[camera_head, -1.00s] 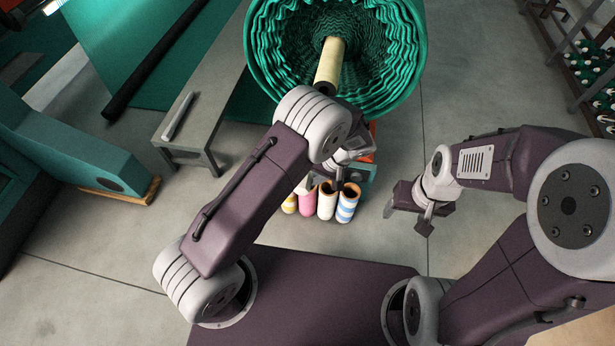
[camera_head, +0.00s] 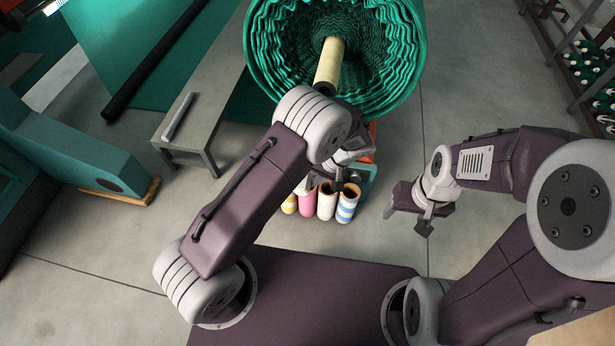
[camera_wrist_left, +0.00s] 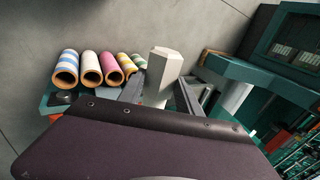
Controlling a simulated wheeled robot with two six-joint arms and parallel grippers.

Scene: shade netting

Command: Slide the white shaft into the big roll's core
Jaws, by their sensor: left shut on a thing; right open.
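The big roll (camera_head: 265,50) of ruffled green netting stands at the top middle of the head view. Its pale yellow core (camera_head: 331,62) sticks out toward me, with a dark open end. My left gripper (camera_wrist_left: 160,97) is shut on the white shaft (camera_wrist_left: 164,64), a pale bar with a faceted end, in the left wrist view. In the head view my left arm hides the shaft, and the left gripper (camera_head: 346,172) is partly covered below the core. I cannot see the shaft in the core. My right gripper (camera_head: 424,216) is open and empty, off to the right.
Several coloured tubes (camera_head: 326,202) stand in a rack below the left gripper; they also show in the left wrist view (camera_wrist_left: 90,68). A grey bench (camera_head: 205,105) with a grey bar (camera_head: 178,115) is at left. A shelf rack (camera_head: 570,60) stands at right. Floor right of the roll is clear.

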